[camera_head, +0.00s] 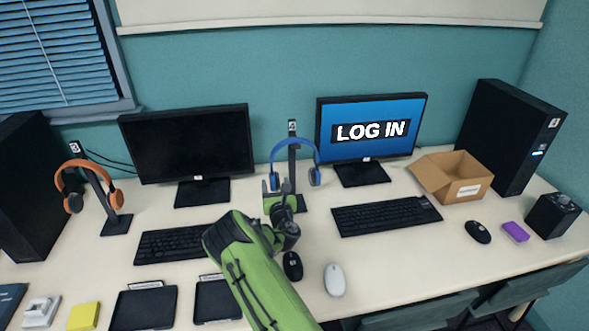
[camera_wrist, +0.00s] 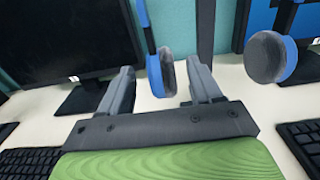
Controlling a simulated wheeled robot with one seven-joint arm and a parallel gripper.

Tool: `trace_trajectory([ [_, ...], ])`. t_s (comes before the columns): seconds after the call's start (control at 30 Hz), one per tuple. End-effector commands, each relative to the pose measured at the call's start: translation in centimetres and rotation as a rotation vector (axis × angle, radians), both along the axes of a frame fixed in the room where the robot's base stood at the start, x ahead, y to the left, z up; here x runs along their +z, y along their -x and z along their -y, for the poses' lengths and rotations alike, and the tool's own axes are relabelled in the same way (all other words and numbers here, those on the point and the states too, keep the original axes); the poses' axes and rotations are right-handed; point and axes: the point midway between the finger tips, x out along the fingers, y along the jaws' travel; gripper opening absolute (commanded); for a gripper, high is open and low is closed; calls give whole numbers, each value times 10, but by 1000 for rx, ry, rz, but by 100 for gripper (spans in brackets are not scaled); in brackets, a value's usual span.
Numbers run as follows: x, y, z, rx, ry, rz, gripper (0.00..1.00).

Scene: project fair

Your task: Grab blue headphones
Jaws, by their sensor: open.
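The blue headphones (camera_head: 294,151) hang on a black stand (camera_head: 292,165) between the two monitors. In the wrist view their left ear cup (camera_wrist: 160,73) shows between my fingers, and the right ear cup (camera_wrist: 270,58) is outside them to the right. My gripper (camera_head: 279,190) is at the stand in the head view, in front of the left ear cup. In the wrist view my gripper (camera_wrist: 163,88) is open, with a finger on each side of the left cup. Whether either finger touches the cup I cannot tell. The headband top is out of the wrist view.
A dark monitor (camera_head: 188,145) stands left and a "LOG IN" monitor (camera_head: 368,130) right. Orange headphones (camera_head: 74,180) hang at the far left. Keyboards (camera_head: 385,216), a black mouse (camera_head: 292,266), a white mouse (camera_head: 334,280) and an open cardboard box (camera_head: 450,178) are on the desk.

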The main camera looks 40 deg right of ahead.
Motion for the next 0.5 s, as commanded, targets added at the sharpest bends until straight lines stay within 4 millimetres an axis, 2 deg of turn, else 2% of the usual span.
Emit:
trace_trajectory([
  [0.2, 0, -33, 18, 0, 0, 3, 64],
  [0.5, -1, -40, 21, 0, 0, -1, 64],
])
